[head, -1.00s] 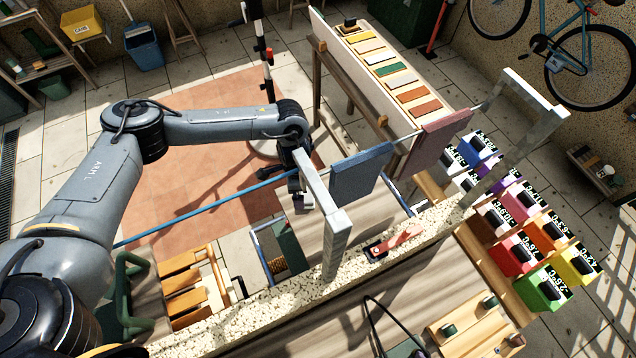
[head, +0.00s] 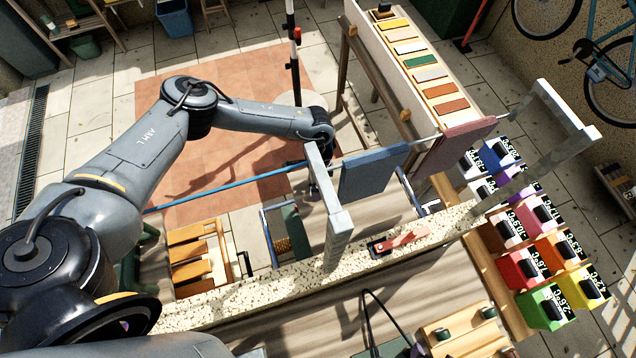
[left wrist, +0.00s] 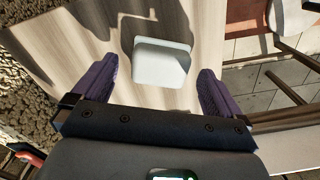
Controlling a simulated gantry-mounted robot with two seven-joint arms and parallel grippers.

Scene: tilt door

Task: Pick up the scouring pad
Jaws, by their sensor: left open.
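A pale, whitish rectangular pad (left wrist: 161,63) with rounded corners lies flat on a wood-grain surface (left wrist: 75,40) in the left wrist view. It could be the scouring pad; its texture is too plain to be certain. My left gripper (left wrist: 158,72) is open, with its two purple fingers on either side of the pad and clear of it. I cannot tell how high above it they are. In the head view, the gripper and this pad are hidden behind the grey post and the hanging panels. My right gripper is not in view.
A grey post (head: 328,210) stands close to my left wrist. A rail carries a blue panel (head: 372,172) and a mauve panel (head: 455,145). A speckled ledge (head: 250,295) holds a red-handled tool (head: 402,240). Coloured boxes (head: 520,268) stand at right.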

